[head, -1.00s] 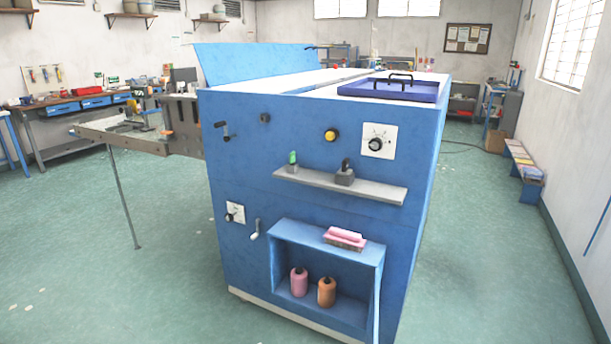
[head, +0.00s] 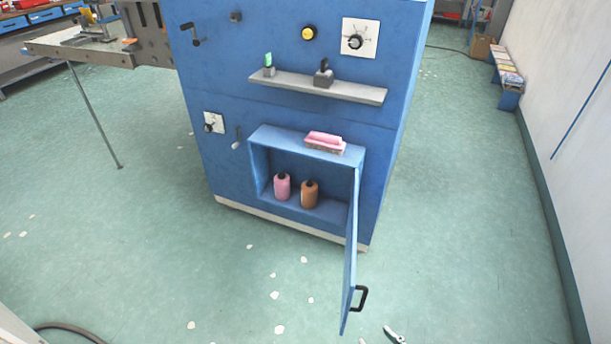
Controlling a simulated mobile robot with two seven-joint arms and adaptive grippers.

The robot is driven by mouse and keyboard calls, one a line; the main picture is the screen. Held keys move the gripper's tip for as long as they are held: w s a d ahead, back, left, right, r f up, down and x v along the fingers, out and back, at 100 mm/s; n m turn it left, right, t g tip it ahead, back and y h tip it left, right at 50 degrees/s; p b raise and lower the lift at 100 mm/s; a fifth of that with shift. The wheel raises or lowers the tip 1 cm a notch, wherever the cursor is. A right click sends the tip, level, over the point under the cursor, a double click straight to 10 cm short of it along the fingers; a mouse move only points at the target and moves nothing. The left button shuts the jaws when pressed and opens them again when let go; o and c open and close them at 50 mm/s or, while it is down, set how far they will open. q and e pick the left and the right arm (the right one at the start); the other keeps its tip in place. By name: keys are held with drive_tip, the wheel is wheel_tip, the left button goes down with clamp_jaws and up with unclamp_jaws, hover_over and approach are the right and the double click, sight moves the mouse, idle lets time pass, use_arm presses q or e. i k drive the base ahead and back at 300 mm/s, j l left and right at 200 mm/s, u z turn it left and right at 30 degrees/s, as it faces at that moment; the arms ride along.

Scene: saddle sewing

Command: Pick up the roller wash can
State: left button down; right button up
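Two cans with dark caps stand upright side by side in the low open compartment (head: 325,201) of the blue machine. The left one is a pink can (head: 282,187). The right one is an orange-brown can (head: 309,195). I cannot read any label, so I cannot tell which is the roller wash can. Neither of my grippers is in view.
The compartment's blue door (head: 350,255) with a black handle (head: 360,297) stands open toward me on the right side. Pink sponge-like blocks (head: 325,142) lie on top of the compartment. A grey shelf (head: 350,94) sticks out above. Green floor (head: 230,290) in front is mostly clear.

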sight(281, 181)
drive_tip(key=z, duration=0.4)
drive_tip(key=i+j+z, duration=0.1)
drive_tip(key=z, duration=0.3)
drive_tip(key=j+z, duration=0.5)
drive_tip(key=z, duration=0.25)
drive_tip(key=j+z, duration=0.45)
drive_tip(key=j, duration=0.5)
drive_tip(key=k, duration=0.05)
